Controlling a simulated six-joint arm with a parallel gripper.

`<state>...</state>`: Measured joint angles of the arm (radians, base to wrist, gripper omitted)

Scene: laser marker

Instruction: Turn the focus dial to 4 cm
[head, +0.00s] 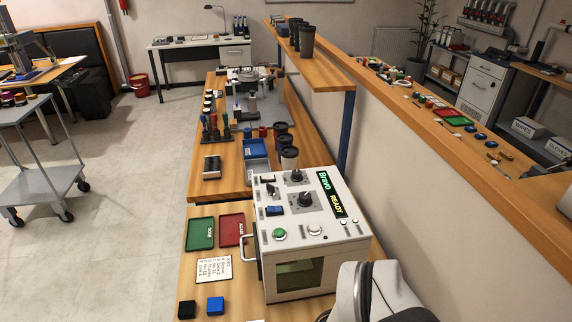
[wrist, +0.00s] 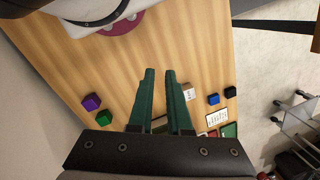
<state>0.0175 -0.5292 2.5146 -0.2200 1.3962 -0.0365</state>
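The laser marker, a white box-shaped machine (head: 300,262), stands on the wooden bench in the head view. Its top panel carries two black dials, a rear dial (head: 296,175) and a front dial (head: 305,199). Their labels and scales are too small to read, so I cannot tell which is the focus dial or its setting. My gripper (wrist: 160,72) shows in the wrist view, its two green fingers a little apart with bare bench visible between the tips. It holds nothing and is above the bench, away from the dials. It is not visible in the head view.
A dark display (head: 337,196) reads "Bravo READY". Green (head: 200,233) and red (head: 231,230) trays and a card (head: 214,269) lie left of the machine. Purple (wrist: 91,102) and green (wrist: 105,118) cubes sit left of my fingers.

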